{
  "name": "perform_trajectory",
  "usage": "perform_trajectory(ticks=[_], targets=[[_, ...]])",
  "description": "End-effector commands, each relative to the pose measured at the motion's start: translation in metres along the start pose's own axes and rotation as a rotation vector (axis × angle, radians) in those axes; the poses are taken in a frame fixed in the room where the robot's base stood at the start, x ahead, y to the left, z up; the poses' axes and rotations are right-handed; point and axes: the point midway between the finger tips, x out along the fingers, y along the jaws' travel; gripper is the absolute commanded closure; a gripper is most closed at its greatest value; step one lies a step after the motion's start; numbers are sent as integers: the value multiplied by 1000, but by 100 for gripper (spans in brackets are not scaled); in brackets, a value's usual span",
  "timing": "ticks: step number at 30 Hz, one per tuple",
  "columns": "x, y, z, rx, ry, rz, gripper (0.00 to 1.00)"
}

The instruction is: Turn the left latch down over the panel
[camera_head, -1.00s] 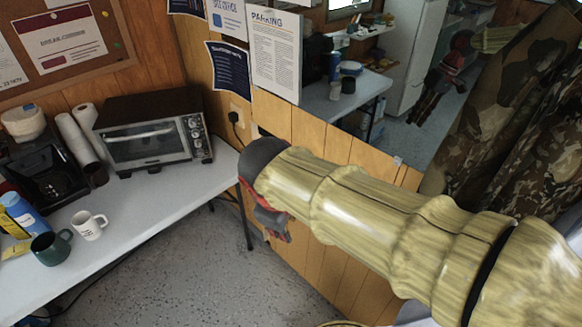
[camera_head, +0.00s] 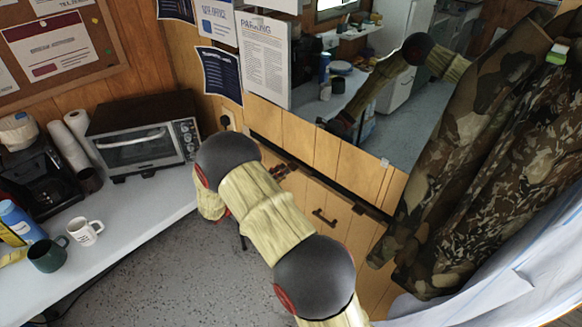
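A wooden panel (camera_head: 305,195) with a dark handle (camera_head: 325,218) is set in the wall below the mirror, with a dark gap along its top edge. A small dark piece, possibly the right latch (camera_head: 359,209), sits at the panel's upper right.
A table (camera_head: 130,222) at left holds a toaster oven (camera_head: 145,140), a white mug (camera_head: 84,231), a green mug (camera_head: 47,254) and a coffee maker (camera_head: 35,175). A mirror (camera_head: 300,125) is above the panel. Camouflage jackets (camera_head: 500,150) hang at right. Floor (camera_head: 180,270) between is open.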

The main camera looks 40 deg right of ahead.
Motion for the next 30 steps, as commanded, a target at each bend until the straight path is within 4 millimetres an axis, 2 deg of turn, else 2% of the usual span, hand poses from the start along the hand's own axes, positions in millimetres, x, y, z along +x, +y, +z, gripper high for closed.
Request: perform_trajectory(ticks=[1, 3, 7, 11, 21, 25, 30], targets=[[2, 12, 4, -66, -27, -21, 74], [4, 24, 8, -139, -59, -45, 74], [6, 35, 13, -210, -90, -70, 74], [17, 37, 15, -223, -94, -75, 74], [66, 34, 19, -220, -93, -73, 74], [78, 32, 21, -220, -94, -74, 74], [83, 31, 22, -220, -95, -74, 74]])
